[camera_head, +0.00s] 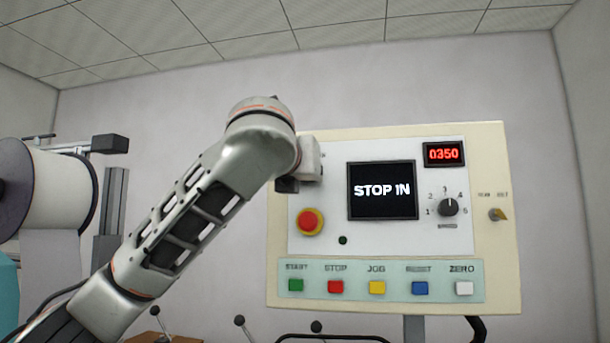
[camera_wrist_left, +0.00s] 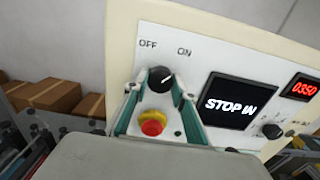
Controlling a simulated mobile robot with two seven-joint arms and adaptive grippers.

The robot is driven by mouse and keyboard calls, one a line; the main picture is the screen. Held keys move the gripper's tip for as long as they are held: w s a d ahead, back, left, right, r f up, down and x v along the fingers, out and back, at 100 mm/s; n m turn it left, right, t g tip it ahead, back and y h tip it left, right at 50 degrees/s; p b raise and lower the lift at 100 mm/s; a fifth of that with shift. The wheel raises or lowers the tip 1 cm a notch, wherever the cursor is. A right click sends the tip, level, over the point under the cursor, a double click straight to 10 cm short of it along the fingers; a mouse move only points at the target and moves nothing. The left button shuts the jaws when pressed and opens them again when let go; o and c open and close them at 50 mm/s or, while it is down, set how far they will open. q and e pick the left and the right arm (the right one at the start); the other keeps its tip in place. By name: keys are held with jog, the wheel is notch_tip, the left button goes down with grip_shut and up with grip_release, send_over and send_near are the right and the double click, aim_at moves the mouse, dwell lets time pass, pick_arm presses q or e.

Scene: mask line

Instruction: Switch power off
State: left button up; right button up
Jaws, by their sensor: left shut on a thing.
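The control panel (camera_head: 393,245) stands ahead with a screen (camera_head: 381,190) reading "STOP IN". In the left wrist view, a black rotary power knob (camera_wrist_left: 160,79) sits below the labels OFF and ON. Its white mark points up and right, toward the ON side. My left gripper (camera_wrist_left: 158,85) has its green-grey fingers on either side of this knob and is shut on it. In the head view my left arm hides the knob and the fingers. My right gripper is in neither view.
A red emergency button (camera_head: 310,221) on a yellow base is just below the knob. A red display (camera_head: 443,154) reads 0350. Cardboard boxes (camera_wrist_left: 52,95) stand at left.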

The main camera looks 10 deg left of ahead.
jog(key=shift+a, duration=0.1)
pick_arm(q)
jog(key=shift+n+b, duration=0.5)
jog(key=shift+n, duration=0.5)
jog(key=n+b, duration=0.1)
jog(key=n, duration=0.1)
jog(key=shift+d+n, duration=0.1)
jog(key=shift+n, duration=0.2)
jog(key=shift+n+b, duration=0.4)
jog(key=shift+n, duration=0.9)
jog(key=n+b, duration=0.1)
jog(key=n, duration=0.4)
jog(key=shift+b, duration=0.4)
jog(key=n, duration=0.3)
jog(key=shift+r, duration=0.1)
jog(key=shift+n+b, duration=0.3)
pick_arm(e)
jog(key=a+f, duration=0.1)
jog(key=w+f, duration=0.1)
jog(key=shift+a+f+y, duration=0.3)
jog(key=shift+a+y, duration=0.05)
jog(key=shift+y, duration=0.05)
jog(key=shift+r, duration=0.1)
